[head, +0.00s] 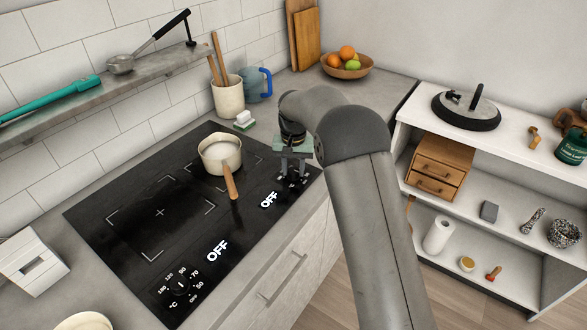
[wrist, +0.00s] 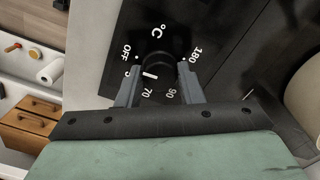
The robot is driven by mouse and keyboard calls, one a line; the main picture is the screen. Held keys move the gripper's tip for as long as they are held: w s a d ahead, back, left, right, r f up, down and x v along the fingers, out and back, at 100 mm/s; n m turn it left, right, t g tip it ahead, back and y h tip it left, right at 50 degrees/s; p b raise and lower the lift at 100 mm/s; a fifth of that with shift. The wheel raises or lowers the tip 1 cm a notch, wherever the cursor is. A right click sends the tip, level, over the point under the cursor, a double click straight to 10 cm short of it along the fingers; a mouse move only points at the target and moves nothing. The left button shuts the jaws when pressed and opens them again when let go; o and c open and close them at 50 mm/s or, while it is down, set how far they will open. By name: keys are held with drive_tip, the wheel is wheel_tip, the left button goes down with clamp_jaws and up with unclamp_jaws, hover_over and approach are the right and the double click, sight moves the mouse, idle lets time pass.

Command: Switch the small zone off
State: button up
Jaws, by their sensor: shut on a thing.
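The black cooktop (head: 130,250) has two zones. A white pot (head: 220,152) with a wooden handle stands on the smaller, far zone. My gripper (head: 291,172) is at the cooktop's right end, over the far knob. In the wrist view my gripper (wrist: 160,72) is shut on this black dial knob (wrist: 156,60), one finger on each side. The knob's white mark lies on the 50–70 side of the dial; its exact setting is unclear. The near knob (head: 178,285) is free.
A utensil crock (head: 228,97), a blue jug (head: 258,84) and a sponge (head: 244,121) stand behind the cooktop. A fruit bowl (head: 346,66) is at the back. A white shelf unit (head: 410,118) with various items stands to the right.

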sight(294, 170)
drive_tip(key=shift+r+m, duration=0.1)
drive_tip(key=shift+m, duration=0.4)
drive_tip(key=o, duration=1)
drive_tip(key=shift+c, duration=0.2)
wheel_tip(294, 170, up, 17)
drive_tip(key=shift+r+b, duration=0.15)
drive_tip(key=shift+b, duration=0.3)
